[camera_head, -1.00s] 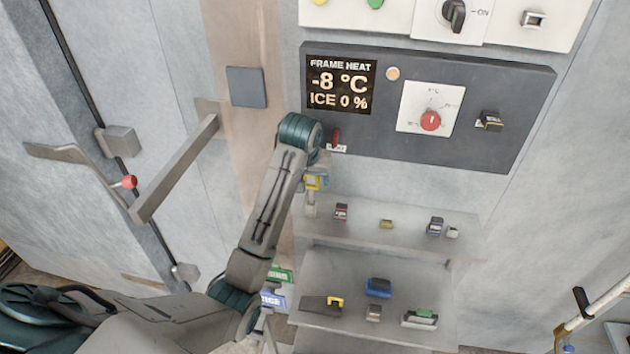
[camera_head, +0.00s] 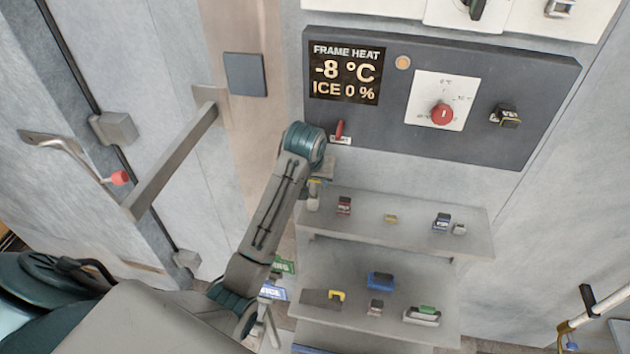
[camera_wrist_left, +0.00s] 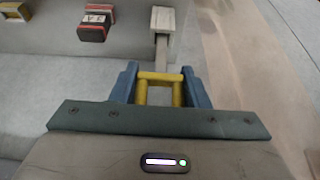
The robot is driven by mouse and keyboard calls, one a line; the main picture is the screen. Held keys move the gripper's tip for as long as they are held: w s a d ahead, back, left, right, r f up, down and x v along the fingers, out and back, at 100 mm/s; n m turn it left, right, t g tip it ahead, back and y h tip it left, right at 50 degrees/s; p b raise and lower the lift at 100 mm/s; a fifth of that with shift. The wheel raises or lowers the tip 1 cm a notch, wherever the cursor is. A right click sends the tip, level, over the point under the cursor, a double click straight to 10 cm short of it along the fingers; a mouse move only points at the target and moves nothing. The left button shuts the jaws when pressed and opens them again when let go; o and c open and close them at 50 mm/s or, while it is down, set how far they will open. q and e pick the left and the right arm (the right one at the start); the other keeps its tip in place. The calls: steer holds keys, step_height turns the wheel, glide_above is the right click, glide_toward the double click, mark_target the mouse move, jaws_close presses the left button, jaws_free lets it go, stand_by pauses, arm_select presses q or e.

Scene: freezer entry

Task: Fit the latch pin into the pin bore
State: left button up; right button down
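My left gripper (camera_wrist_left: 160,88) has blue fingers on either side of a yellow loop handle (camera_wrist_left: 160,76), which fills the gap between them. A grey shaft (camera_wrist_left: 162,52) runs from this handle to a whitish block (camera_wrist_left: 164,20) in the left wrist view; this looks like the latch pin. I cannot tell whether the shaft sits in the block or only in line with it. In the head view the whitish block (camera_head: 313,202) stands at the left end of the upper shelf, with the left gripper (camera_head: 317,180) just above it. The pin bore cannot be made out. My right gripper is not in view.
The upper shelf (camera_head: 400,240) and lower shelf (camera_head: 392,275) hold several small items, including a red-and-black one (camera_head: 344,205). The frame heat panel (camera_head: 390,135) is above. A door handle bar (camera_head: 170,165) and a red-knobbed lever (camera_head: 118,178) are at the left.

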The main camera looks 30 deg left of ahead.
arm_select(q)
steer(key=c, duration=0.4)
steer(key=shift+c, duration=0.2)
steer(key=shift+r, duration=0.75)
